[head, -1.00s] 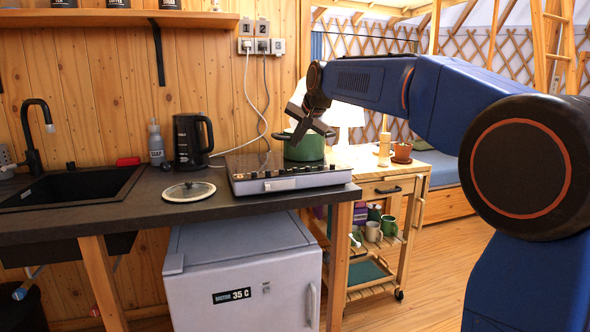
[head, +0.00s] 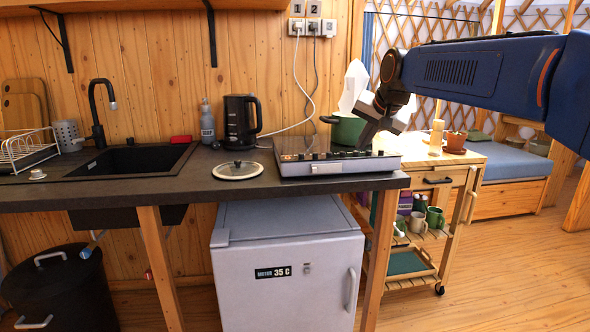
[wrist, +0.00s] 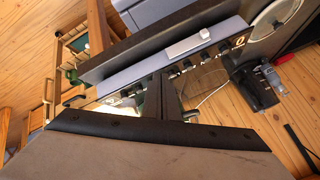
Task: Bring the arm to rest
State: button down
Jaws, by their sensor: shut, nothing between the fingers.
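My gripper (head: 366,138) is shut and empty. It hangs from my blue arm in front of the right side of the green pot (head: 345,128), hiding part of it. The pot stands on the hob (head: 340,168) on the dark counter. I cannot tell whether the gripper touches the pot or hob. In the wrist view the dark fingers (wrist: 165,98) lie close together in front of the hob's row of knobs (wrist: 190,62).
A glass lid (head: 238,171) lies left of the hob, with a black kettle (head: 241,118) behind it. A wooden cart (head: 440,165) with mugs and a potted plant stands at the right. A fridge (head: 285,265) sits below the counter. The floor at right is clear.

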jog(key=s+d+f+n+g, duration=0.1)
jog(key=s+d+f, duration=0.1)
jog(key=s+f, duration=0.7)
jog(key=s+d+f+n+g+h, duration=0.1)
jog(key=s+f, duration=0.8)
jog(key=s, duration=0.9)
jog(key=s+d+f+n+g, duration=0.1)
jog(key=s+d+f+n, duration=0.2)
jog(key=s+f, duration=0.7)
jog(key=s+d, duration=0.2)
jog(key=s, duration=0.1)
jog(key=shift+s+h, duration=0.25)
jog(key=shift+h, duration=0.05)
